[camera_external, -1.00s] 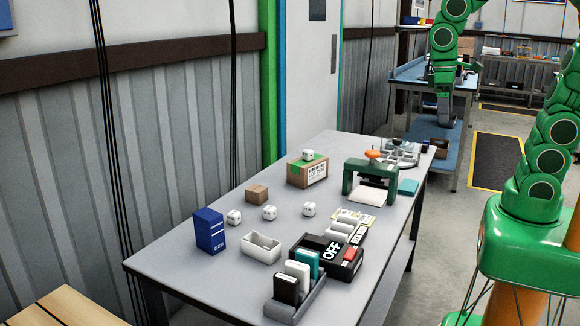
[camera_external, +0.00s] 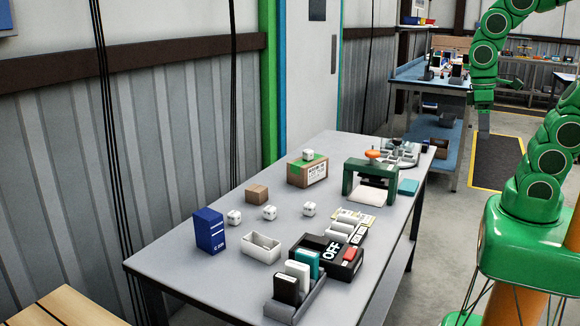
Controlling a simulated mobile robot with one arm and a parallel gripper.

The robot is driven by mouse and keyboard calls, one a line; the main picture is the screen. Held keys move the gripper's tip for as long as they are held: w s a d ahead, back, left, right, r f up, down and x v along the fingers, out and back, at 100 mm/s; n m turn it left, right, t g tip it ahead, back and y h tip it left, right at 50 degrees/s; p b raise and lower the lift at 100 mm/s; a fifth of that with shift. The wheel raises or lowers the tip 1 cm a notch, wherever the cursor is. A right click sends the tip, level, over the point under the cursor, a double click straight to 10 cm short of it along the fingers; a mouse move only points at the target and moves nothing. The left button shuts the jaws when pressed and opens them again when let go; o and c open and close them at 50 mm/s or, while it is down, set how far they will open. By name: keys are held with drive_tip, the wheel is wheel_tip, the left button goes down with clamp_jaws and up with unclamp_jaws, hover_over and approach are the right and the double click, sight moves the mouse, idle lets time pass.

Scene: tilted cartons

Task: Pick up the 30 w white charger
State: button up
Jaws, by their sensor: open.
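Several small white cubes with dark marks look like white chargers; their wattage is too small to read. Three stand on the grey table (camera_external: 180,262): a left cube (camera_external: 234,217), a middle cube (camera_external: 269,212) and a right cube (camera_external: 309,209). Another white cube (camera_external: 308,155) sits on top of a brown carton with green tape (camera_external: 312,174). My gripper (camera_external: 484,132) hangs downward beyond the table's right side, far from all the cubes. It is open, and nothing shows in it; its fingers are small in the picture.
An open white box (camera_external: 262,248), a blue carton (camera_external: 209,231) and a small brown carton (camera_external: 257,193) stand on the table. A grey holder (camera_external: 312,300) with tilted cartons is at the front. A green press-like frame (camera_external: 348,177) stands towards the back. Bare table lies around the cubes.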

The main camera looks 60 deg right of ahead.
drive_tip(key=shift+w, duration=0.1)
drive_tip(key=t, duration=0.3)
hover_over(270, 208)
drive_tip(key=s, duration=0.1)
wheel_tip(270, 208, down, 21)
drive_tip(key=shift+s+d+f, duration=0.1)
drive_tip(key=shift+d+f, duration=0.05)
drive_tip(key=shift+f, duration=0.05)
drive_tip(key=shift+w+a+f+t, duration=0.25)
drive_tip(key=shift+a+f+t, duration=0.05)
drive_tip(key=shift+f, duration=0.4)
drive_tip(key=shift+w+d+f, duration=0.1)
drive_tip(key=shift+w+f, duration=0.05)
drive_tip(key=shift+f, duration=1.05)
drive_tip(key=shift+w+d+f, duration=0.1)
drive_tip(key=shift+w+f, duration=0.05)
drive_tip(key=shift+f, duration=1.05)
drive_tip(key=shift+w+f, duration=0.15)
drive_tip(key=shift+f, duration=1.05)
drive_tip(key=c, duration=1.1)
